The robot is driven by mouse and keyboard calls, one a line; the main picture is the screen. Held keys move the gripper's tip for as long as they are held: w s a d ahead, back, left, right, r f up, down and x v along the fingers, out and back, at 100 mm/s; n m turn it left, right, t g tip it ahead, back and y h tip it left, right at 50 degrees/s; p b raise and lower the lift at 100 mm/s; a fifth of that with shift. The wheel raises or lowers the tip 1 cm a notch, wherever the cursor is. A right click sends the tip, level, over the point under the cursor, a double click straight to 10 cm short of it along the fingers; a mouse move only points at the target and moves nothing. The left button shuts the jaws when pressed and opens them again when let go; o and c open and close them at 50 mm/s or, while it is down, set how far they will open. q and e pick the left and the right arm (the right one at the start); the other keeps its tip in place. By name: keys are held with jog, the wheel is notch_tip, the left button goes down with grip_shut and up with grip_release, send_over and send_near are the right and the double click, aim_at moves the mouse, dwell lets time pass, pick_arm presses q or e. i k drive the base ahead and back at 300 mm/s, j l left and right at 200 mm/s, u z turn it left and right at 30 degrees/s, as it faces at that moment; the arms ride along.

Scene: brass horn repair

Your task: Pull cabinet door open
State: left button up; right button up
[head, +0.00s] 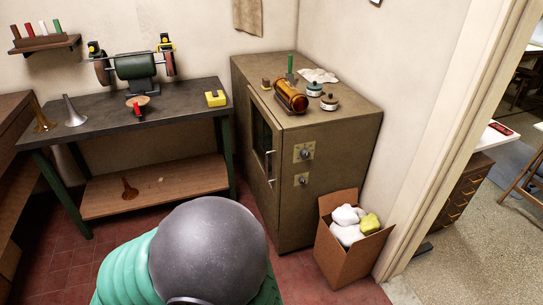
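The cabinet (340,150) is an olive-brown metal box standing against the wall, right of the workbench. Its door (257,165) is on the left-facing side and has a dark window (262,132). A pale vertical bar handle (270,168) sits near the door's right edge. The door looks shut, or nearly so; I cannot tell if there is a small gap. Two brass-coloured plates with knobs (304,153) are on the adjoining right face. Neither of my grippers is in view, so nothing shows at the handle.
On the cabinet top are an amber cylinder (291,97), small jars (329,102) and a white cloth (318,75). A cardboard box (349,257) with rags stands by its right front. The workbench (110,125) bears a grinder (135,68). The red floor's lower middle is hidden.

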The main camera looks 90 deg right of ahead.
aim_at(269, 189)
jog(key=z, duration=2.55)
jog(key=i+l+u, duration=0.1)
jog(key=i+u, duration=0.3)
jog(key=i+l+u, duration=0.2)
jog(key=i+u, duration=0.2)
jog(key=i, duration=0.1)
